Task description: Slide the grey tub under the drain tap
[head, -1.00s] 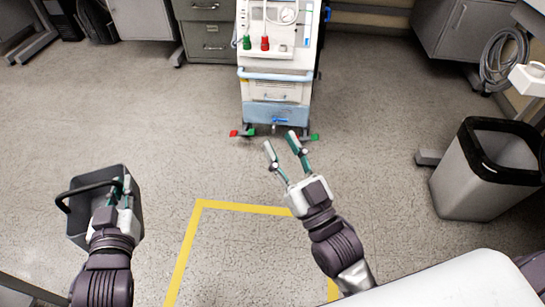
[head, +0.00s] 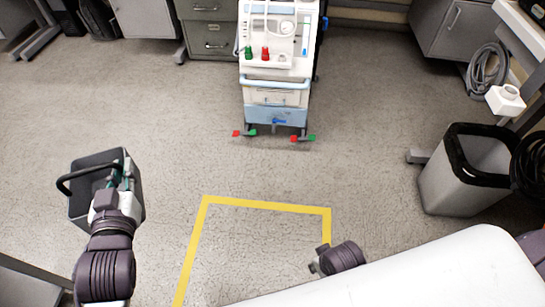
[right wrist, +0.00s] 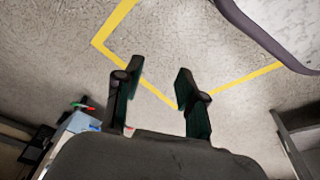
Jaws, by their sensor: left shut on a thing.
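The grey tub (head: 77,207) stands on the floor at the left of the head view, with a black handle (head: 82,172) arching over it. My left gripper (head: 118,175) is shut on the tub at its right side, by the handle; my wrist partly hides the contact. The drain tap (head: 283,122) appears to be the small blue part low on the front of the white and blue machine (head: 275,87). The tub is well to the left of the machine and nearer to me. My right gripper (right wrist: 158,90) is open and empty in the right wrist view.
A yellow floor outline (head: 265,205) lies in front of the machine. The floor between tub and machine is clear. The machine's feet have red and green ends (head: 303,138). A grey bin (head: 460,180) stands at right. A white surface (head: 430,275) fills the lower right.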

